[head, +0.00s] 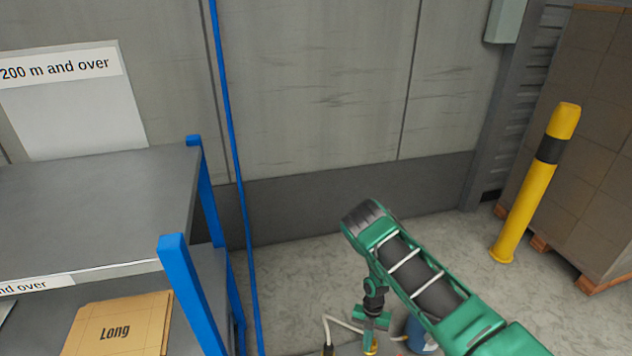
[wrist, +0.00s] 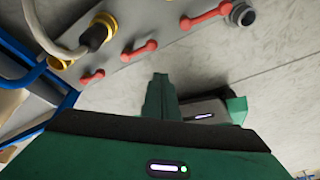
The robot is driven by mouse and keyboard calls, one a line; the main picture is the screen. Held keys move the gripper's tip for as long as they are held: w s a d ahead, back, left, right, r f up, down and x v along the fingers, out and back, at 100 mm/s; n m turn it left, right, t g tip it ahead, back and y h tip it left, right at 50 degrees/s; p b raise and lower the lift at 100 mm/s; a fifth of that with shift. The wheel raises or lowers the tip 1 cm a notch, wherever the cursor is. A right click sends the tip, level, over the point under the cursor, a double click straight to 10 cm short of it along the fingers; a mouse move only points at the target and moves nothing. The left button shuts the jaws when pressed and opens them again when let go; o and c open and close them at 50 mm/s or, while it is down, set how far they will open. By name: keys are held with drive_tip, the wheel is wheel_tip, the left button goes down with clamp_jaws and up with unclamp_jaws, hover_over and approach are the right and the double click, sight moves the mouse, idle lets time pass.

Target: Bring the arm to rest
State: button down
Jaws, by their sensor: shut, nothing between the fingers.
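My gripper (wrist: 160,82) shows in the wrist view as dark green fingers standing up from the green and black wrist housing. The fingers are together, with nothing between them. In the head view my green and black arm reaches in from the lower right and bends at its raised end. A thinner black and green part of it hangs down below that bend; the fingertips cannot be made out there. My gripper holds nothing and seems clear of the fittings beyond it.
The wrist view shows red levers (wrist: 206,15) and a yellow coupling (wrist: 101,23) with a hose close by. A blue-posted shelf (head: 95,195) with a carton (head: 120,325) stands left. A yellow bollard (head: 537,185) and stacked boxes (head: 595,130) stand right. Floor shows between.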

drive_tip(key=w+d+r+m+t, duration=0.1)
drive_tip(key=w+d+r+m, duration=0.15)
drive_tip(key=r, duration=0.45)
drive_tip(key=w+d+r+m, duration=0.2)
drive_tip(key=w+r+m, duration=0.1)
drive_tip(key=r, duration=0.5)
drive_tip(key=w+d+r+m+t, duration=0.1)
drive_tip(key=w+d+r+m, duration=0.15)
drive_tip(key=r, duration=0.45)
drive_tip(key=s+d+r+m, duration=0.2)
drive_tip(key=d+r+m, duration=0.25)
drive_tip(key=r, duration=0.65)
drive_tip(key=s+d+r+m, duration=0.2)
drive_tip(key=d+r+m, duration=0.3)
drive_tip(key=r, duration=0.6)
drive_tip(key=s+d+r+m+t, duration=0.1)
drive_tip(key=s+d+r+m, duration=0.1)
drive_tip(key=s+r+m, duration=0.45)
drive_tip(key=s+d+r+m, duration=0.3)
drive_tip(key=s+r+m, duration=0.1)
drive_tip(key=s+r, duration=0.5)
drive_tip(key=s+r+m, duration=0.2)
drive_tip(key=s+m, duration=0.3)
drive_tip(key=s, duration=0.4)
drive_tip(key=s+r+m, duration=0.3)
drive_tip(key=s+m, duration=0.1)
drive_tip(key=s, duration=0.6)
drive_tip(key=shift+r+m+t, duration=0.2)
drive_tip(key=shift+m+t, duration=0.1)
drive_tip(key=shift+m, duration=0.1)
